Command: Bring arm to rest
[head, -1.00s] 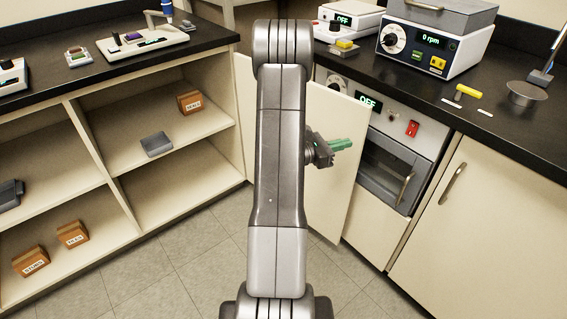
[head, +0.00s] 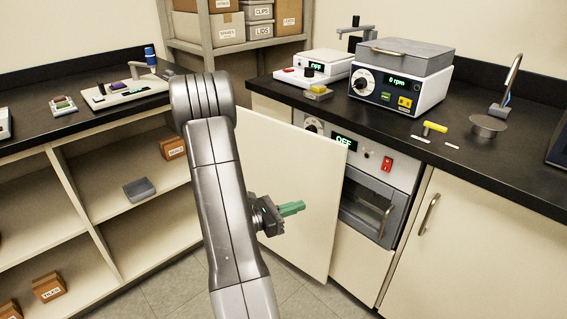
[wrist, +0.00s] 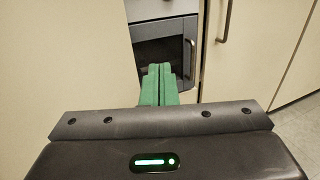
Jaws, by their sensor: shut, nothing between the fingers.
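My arm (head: 222,180) rises in front of the cabinets in the head view, bent at the top. My gripper (head: 300,208) points right, in front of a cream cabinet door (head: 285,170) that stands open. Its green fingers are together with nothing between them. In the wrist view the green fingers (wrist: 158,72) lie side by side, pointing toward the dark oven window (wrist: 165,55). Whether the gripper touches the door cannot be told.
An oven (head: 370,200) reading OFF sits under the right counter, beside a closed cupboard (head: 450,245). A 0 rpm device (head: 400,85) stands on the counter. Open shelves (head: 120,215) with small boxes are at left. Tiled floor (head: 180,290) shows below.

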